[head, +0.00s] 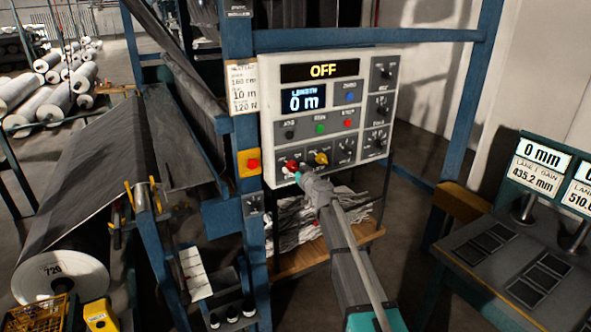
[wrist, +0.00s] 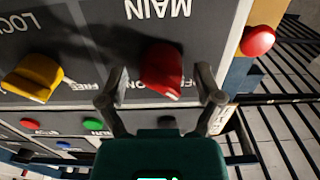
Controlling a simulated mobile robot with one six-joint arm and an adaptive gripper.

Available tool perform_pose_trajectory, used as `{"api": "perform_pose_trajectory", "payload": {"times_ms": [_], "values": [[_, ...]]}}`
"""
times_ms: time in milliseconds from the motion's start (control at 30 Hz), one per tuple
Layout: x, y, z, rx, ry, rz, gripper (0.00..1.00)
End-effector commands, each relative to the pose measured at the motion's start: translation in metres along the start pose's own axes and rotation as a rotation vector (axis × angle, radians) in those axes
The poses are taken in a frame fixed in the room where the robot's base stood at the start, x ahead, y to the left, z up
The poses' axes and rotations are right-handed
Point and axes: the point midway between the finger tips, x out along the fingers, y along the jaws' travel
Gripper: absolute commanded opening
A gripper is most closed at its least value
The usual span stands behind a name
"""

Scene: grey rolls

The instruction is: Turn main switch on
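The main switch (head: 291,165) is a red rotary knob at the lower left of the white control panel (head: 380,188). In the wrist view, which is upside down, the red main switch (wrist: 161,70) sits beside the inverted label MAIN. My gripper (head: 301,176) is at the panel's lower edge, close to the knob. In the wrist view my gripper (wrist: 163,84) is open, one finger on each side of the red knob, with a visible gap on both sides. The panel's upper display (head: 322,70) reads OFF.
A yellow knob (head: 319,158) is next to the main switch. A red emergency button on a yellow box (head: 249,163) is left of the panel; it also shows in the wrist view (wrist: 257,41). A blue post (head: 237,60) stands alongside. A green console (head: 520,255) is at right.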

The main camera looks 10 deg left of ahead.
Motion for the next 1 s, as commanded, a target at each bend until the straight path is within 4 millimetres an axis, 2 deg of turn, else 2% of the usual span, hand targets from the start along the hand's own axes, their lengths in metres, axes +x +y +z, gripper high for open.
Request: {"api": "perform_pose_trajectory", "payload": {"times_ms": [33, 367, 400, 667, 1000], "values": [[0.0, -0.0001, 0.0, 0.0, 0.0, 0.0, 0.66], [0.0001, 0.0001, 0.0, 0.0, 0.0, 0.0, 0.06], [-0.0031, 0.0044, 0.0, 0.0, 0.0, 0.0, 0.06], [0.0, 0.0016, -0.0001, 0.024, 0.0, 0.004, 0.06], [0.001, 0.0015, -0.0003, 0.184, 0.001, 0.004, 0.06]]}}
